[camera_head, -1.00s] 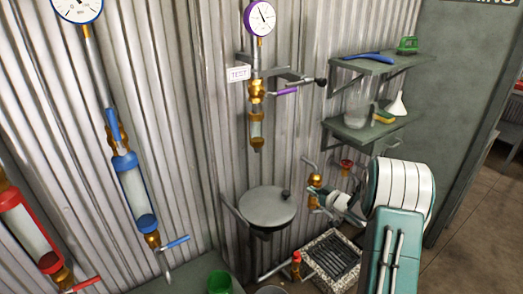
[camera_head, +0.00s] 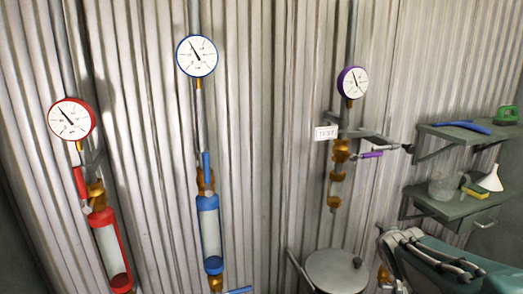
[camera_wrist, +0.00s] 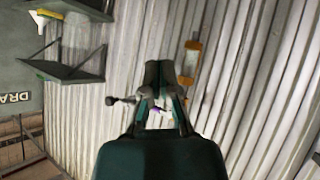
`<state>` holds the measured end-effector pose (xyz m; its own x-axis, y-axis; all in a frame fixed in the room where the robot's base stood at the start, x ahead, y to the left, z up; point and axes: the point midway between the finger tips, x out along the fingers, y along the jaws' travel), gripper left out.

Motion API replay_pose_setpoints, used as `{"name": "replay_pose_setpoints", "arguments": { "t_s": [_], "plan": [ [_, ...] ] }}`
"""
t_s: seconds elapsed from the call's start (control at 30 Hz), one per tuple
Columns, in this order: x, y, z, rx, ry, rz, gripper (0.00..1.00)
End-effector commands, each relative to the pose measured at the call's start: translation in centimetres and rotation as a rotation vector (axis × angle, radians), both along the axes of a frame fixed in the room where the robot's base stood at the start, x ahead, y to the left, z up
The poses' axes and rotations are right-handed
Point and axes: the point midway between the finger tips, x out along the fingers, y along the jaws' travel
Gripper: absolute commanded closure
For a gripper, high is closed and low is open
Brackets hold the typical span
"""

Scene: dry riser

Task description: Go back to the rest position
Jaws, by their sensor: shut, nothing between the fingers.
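My gripper (camera_wrist: 160,78) shows in the wrist view with its two dark fingers together and nothing between them. It points at the corrugated wall, and a purple handle (camera_wrist: 158,109) shows partly behind the fingers. A small amber sight glass (camera_wrist: 192,60) with brass ends is to the right of the fingertips. In the head view my arm is at the lower right, in front of the wall below the shelves. The fingertips cannot be made out there.
Red (camera_head: 72,119), blue (camera_head: 197,56) and purple (camera_head: 352,82) gauges hang on the corrugated wall. Two shelves at right hold a blue tool (camera_head: 462,127), a jug (camera_head: 444,184) and a funnel (camera_head: 491,178). A round lid (camera_head: 335,272) is left of my arm.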

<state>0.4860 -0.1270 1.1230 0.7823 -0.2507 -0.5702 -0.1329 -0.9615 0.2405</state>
Motion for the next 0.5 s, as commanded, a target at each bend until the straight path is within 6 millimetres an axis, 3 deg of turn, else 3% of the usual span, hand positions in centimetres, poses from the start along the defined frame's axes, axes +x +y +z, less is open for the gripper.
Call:
{"name": "replay_pose_setpoints", "arguments": {
  "t_s": [0.2, 0.5],
  "plan": [
    [-7.9, 4.4, 0.9, 0.073, 0.127, -0.029, 1.00],
    [-19.2, 10.6, -0.7, 0.212, 0.339, 0.029, 1.00]
  ]
}}
